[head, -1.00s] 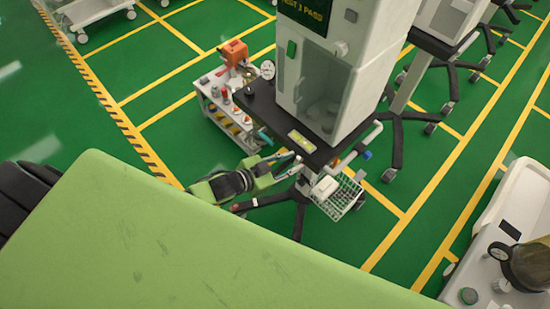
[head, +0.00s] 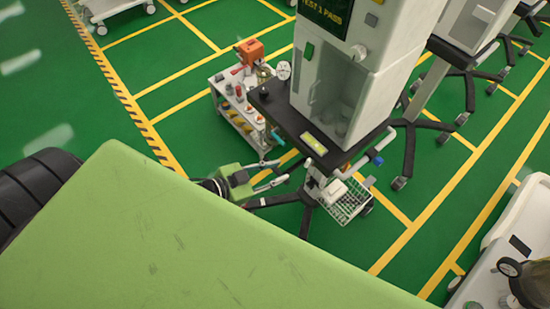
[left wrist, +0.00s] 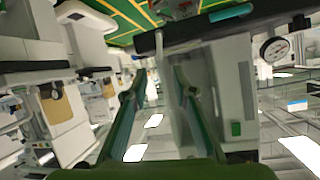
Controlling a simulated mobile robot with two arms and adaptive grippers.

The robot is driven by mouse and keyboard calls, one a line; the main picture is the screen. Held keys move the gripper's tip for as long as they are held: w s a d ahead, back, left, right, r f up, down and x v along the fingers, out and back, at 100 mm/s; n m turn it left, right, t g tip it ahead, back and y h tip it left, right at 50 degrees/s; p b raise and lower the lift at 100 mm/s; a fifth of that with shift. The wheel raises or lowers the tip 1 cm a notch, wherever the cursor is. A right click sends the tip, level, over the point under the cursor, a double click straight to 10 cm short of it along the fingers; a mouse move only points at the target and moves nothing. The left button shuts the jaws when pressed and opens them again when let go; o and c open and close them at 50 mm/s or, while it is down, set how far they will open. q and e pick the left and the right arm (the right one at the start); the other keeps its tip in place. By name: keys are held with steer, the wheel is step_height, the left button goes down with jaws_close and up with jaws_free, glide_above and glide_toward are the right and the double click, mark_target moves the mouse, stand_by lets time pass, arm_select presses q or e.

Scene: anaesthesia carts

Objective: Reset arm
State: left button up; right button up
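My left gripper (head: 282,170) is green with grey fingers. It is in the middle of the head view, left of the anaesthesia cart's column and clear of the cart's black shelf (head: 290,127). Its fingers are apart with nothing between them. In the left wrist view the two fingers (left wrist: 158,80) also stand apart and empty, with the white cart body behind them. The white anaesthesia cart (head: 312,80) stands upright, with a lit "TEST 1 PASS" screen (head: 336,14). Most of my left arm is hidden behind my green body in front. My right gripper is not in view.
A wire basket (head: 345,205) hangs low on the cart beside the gripper. A small trolley (head: 240,118) with an orange device (head: 250,50) stands behind. More carts stand to the right. Green floor (head: 60,100) is open at the left.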

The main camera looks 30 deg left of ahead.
arm_select(q)
steer(key=shift+f, duration=0.15)
steer(key=s+a+f+n+g+y+b, duration=0.1)
steer(key=s+a+f+y+b, duration=0.15)
steer(key=f, duration=0.75)
steer(key=s+a+f+n+g+y+b, duration=0.15)
steer(key=s+a+f, duration=0.25)
steer(key=f, duration=0.7)
steer(key=s+a+f+n+g+y+b, duration=0.15)
steer(key=s+a+f, duration=0.25)
steer(key=f, duration=0.6)
steer(key=s+d+f+g+b, duration=0.2)
steer(key=s+d+f+g, duration=0.1)
steer(key=s+f, duration=0.5)
steer(key=s+d+f+n+g+b, duration=0.1)
steer(key=s+d+f+g+b, duration=0.2)
steer(key=s+f, duration=0.6)
steer(key=s+d+y, duration=0.1)
steer(key=s, duration=0.5)
steer(key=shift+s+d+f+n+g, duration=0.15)
steer(key=shift+s+f+n+g, duration=0.1)
steer(key=shift+f+n+g, duration=0.05)
